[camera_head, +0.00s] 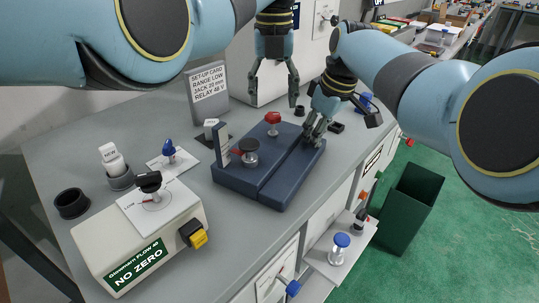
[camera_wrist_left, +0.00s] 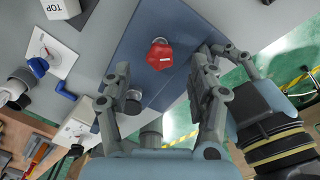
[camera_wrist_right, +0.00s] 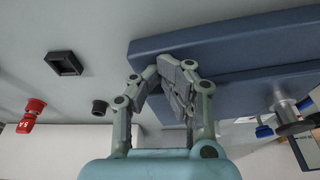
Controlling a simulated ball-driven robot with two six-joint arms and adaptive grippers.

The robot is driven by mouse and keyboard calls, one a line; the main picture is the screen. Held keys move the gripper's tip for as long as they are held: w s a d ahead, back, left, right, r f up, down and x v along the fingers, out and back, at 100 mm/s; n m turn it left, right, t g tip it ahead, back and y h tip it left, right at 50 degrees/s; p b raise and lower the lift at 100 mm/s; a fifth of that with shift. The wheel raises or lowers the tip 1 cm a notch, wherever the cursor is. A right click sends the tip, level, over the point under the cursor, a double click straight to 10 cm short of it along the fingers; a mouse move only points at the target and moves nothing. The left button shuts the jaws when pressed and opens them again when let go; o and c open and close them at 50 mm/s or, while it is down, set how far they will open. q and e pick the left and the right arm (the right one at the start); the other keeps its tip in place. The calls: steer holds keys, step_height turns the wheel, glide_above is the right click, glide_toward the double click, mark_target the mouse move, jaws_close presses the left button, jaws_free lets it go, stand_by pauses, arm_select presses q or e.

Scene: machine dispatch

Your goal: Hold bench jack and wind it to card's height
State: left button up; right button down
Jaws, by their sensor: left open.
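A control box (camera_head: 142,240) with a black selector and yellow switch stands front left. A white part (camera_head: 112,160) sits in a dark cup, near an empty dark ring (camera_head: 71,203). A blue-handled switch (camera_head: 169,149) lies behind. A green bin (camera_head: 408,210) stands off the bench's right side.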

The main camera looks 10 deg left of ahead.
mark_target(273, 114)
arm_select(q)
steer(key=shift+c, duration=0.5)
steer(key=n, duration=0.6)
steer(key=shift+r, duration=0.1)
steer(key=n, duration=1)
steer(key=shift+r+n, duration=0.1)
steer(key=shift+n, duration=0.2)
steer(key=n, duration=0.5)
steer(key=shift+r, duration=0.1)
steer(key=n, duration=0.7)
steer(key=shift+r, duration=0.1)
steer(key=n, duration=0.7)
steer(key=shift+s, duration=0.1)
steer(key=shift+f, duration=2.35)
